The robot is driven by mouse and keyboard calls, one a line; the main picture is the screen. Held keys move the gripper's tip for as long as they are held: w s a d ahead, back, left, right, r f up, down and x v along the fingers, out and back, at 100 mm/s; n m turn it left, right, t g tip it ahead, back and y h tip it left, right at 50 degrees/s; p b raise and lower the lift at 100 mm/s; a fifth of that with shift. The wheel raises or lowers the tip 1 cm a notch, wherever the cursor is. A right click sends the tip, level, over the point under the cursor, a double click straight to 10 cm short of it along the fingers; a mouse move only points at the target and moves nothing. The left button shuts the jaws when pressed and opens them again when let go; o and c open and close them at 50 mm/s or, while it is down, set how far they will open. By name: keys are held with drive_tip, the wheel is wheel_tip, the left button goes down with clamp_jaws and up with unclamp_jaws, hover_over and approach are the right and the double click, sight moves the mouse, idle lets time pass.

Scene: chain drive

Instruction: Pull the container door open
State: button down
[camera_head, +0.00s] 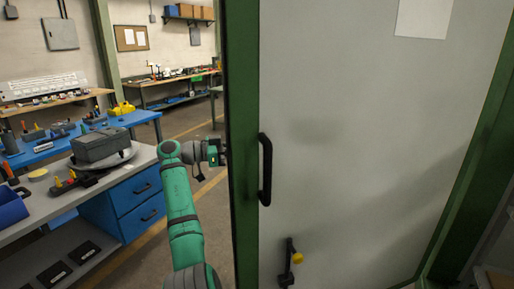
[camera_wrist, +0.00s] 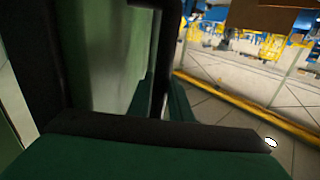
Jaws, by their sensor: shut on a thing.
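The container door (camera_head: 370,150) is a large pale grey panel with a green frame, filling the right half of the head view. A black vertical handle (camera_head: 266,170) is on its facing side, near the left edge. My gripper (camera_head: 222,154) is at the door's left green edge, apart from that black handle. Its fingertips are hidden behind the edge. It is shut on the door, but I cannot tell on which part. In the wrist view, a green frame piece (camera_wrist: 150,158) with a black strip lies very close, and dark bars rise in front of a pale panel.
A grey-topped bench (camera_head: 55,195) with blue drawers, a grey box (camera_head: 100,146) and tools stands left of my arm. A black latch with a yellow knob (camera_head: 297,258) is low on the door. Open floor with a yellow line (camera_head: 135,255) lies between bench and door.

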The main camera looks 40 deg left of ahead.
drive_tip(key=shift+f, duration=0.45)
drive_tip(key=c, duration=1.9)
unclamp_jaws()
drive_tip(key=shift+w+d, duration=0.1)
drive_tip(key=shift+r, duration=0.2)
drive_tip(key=v, duration=1.1)
